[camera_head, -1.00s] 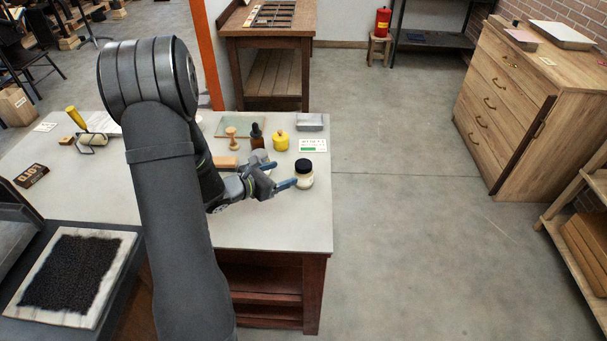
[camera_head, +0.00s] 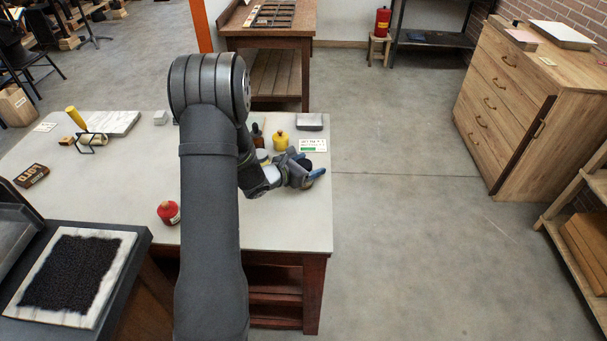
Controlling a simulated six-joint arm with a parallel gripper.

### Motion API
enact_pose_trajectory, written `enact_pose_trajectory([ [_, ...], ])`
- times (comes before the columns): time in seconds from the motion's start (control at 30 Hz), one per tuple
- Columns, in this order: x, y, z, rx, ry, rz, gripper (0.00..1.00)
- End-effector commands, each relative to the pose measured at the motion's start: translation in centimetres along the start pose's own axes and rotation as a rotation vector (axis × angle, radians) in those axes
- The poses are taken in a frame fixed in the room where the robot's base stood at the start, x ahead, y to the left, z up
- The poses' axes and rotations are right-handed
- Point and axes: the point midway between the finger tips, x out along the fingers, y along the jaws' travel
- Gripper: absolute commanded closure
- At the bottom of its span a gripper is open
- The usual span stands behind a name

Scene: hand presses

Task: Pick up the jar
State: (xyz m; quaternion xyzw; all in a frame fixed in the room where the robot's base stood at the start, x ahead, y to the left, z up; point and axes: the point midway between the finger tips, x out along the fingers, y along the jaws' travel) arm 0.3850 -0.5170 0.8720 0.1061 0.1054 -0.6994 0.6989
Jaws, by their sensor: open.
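The jar (camera_head: 307,164) stands near the right edge of the pale table. Only part of its dark lid shows; its pale body is hidden behind my gripper. My gripper (camera_head: 307,167) is open, with one blue fingertip on the near right side of the jar and the other on its far left side. The jar's lid shows between the fingers. I cannot tell whether either finger touches the jar.
On the table (camera_head: 270,225), a yellow pot (camera_head: 280,140), a dark dropper bottle (camera_head: 257,137), a label card (camera_head: 313,145) and a grey block (camera_head: 309,122) stand behind the jar. A red container (camera_head: 168,212) is left of my arm. The table's right edge is close to the jar.

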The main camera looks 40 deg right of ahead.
Motion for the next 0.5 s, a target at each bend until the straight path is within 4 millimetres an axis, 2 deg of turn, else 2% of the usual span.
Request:
enact_pose_trajectory([
  [0.1,-0.05,0.02,-0.01,-0.001,0.0,0.0,0.28],
  [0.37,-0.08,0.02,-0.01,-0.001,0.0,0.0,0.79],
  [0.4,-0.08,0.03,0.03,0.0,-0.001,0.0,0.83],
  [0.5,-0.09,0.03,0.03,0.0,-0.001,0.0,0.83],
])
